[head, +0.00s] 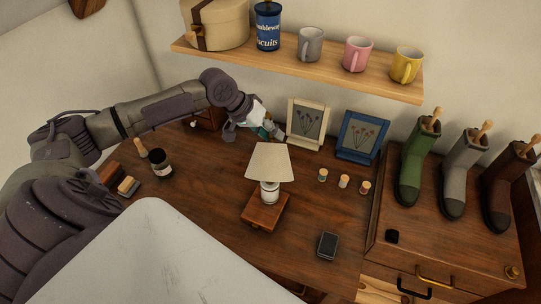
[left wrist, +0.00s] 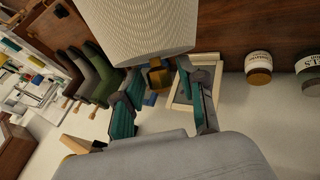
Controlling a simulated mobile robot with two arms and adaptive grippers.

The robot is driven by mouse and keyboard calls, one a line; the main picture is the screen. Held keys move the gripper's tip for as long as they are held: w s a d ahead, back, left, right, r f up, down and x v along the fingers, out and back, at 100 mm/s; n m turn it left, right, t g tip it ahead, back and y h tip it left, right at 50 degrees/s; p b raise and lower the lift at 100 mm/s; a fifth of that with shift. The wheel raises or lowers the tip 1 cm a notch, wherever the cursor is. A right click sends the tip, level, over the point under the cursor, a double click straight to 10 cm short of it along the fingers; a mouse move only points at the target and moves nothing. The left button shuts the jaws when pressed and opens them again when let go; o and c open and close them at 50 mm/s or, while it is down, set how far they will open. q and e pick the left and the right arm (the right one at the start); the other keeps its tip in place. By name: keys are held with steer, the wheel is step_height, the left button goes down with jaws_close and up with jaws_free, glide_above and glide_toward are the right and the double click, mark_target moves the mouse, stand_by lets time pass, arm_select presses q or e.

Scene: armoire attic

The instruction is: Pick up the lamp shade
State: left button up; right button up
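The lamp shade (head: 268,163) is a cream cone that sits on a lamp with a white body (head: 269,191). The lamp stands upright on a small wooden block (head: 262,212) on the desk. In the left wrist view the ribbed shade (left wrist: 135,30) fills the top, just beyond the fingertips. My left gripper (head: 272,131) is at the far side of the shade, near its top. In the left wrist view its two teal and grey fingers (left wrist: 158,72) are spread apart, with nothing held. Whether a finger touches the shade is unclear. My right gripper is not in view.
A cream picture frame (head: 305,124) and a blue frame (head: 358,137) stand close behind the gripper. A shelf (head: 300,68) with mugs overhangs the desk. Small corked bottles (head: 343,181) and a dark box (head: 327,245) lie right of the lamp. Boots (head: 417,163) stand further right.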

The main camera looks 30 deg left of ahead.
arm_select(q)
steer(key=c, duration=0.5)
jaws_close()
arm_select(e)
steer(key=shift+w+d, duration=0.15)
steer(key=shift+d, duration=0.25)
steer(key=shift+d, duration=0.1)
